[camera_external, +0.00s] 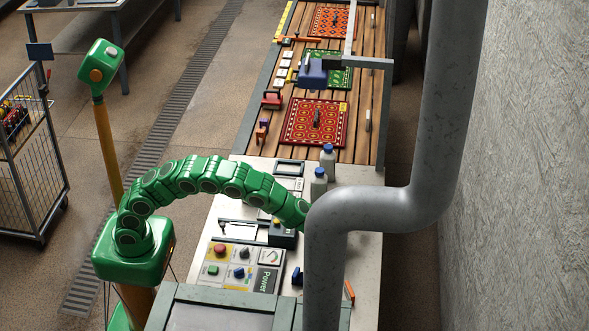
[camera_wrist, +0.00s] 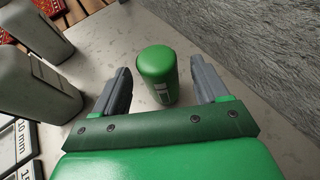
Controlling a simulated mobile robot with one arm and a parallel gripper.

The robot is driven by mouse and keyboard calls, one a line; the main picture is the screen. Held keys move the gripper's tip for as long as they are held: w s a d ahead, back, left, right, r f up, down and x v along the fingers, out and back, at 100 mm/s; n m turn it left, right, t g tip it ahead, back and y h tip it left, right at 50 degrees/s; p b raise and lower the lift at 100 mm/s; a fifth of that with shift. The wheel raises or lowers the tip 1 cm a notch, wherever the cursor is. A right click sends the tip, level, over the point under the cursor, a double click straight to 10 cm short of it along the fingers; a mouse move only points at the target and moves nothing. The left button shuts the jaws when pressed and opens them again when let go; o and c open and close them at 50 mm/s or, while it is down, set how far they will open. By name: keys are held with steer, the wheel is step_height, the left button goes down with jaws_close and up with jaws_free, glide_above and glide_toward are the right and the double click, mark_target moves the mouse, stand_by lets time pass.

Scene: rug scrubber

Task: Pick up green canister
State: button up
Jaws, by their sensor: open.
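In the wrist view, the green canister (camera_wrist: 157,75) stands upright on the pale worktop, with a rounded green top and a small light label on its side. My gripper (camera_wrist: 161,68) is open, with one grey finger to the left of the canister and one to the right. Gaps show between the fingers and the canister, so neither seems to touch it. In the external view, the end of my green arm and the canister are hidden behind the large grey pipe.
Grey bottles (camera_wrist: 42,85) stand left of the canister; two bottles (camera_external: 319,186) show on the worktop in the external view. The grey pipe (camera_external: 400,205) crosses the foreground. A control panel (camera_external: 240,265) lies at the near left. Bare worktop surrounds the canister.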

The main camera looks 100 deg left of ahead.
steer(key=x, duration=0.3)
steer(key=shift+a+f, duration=0.1)
steer(key=shift+w+a+f, duration=0.1)
steer(key=shift+w+a, duration=0.2)
steer(key=shift+a, duration=0.2)
steer(key=shift+c, duration=0.3)
steer(key=c, duration=1)
steer(key=shift+c, duration=0.2)
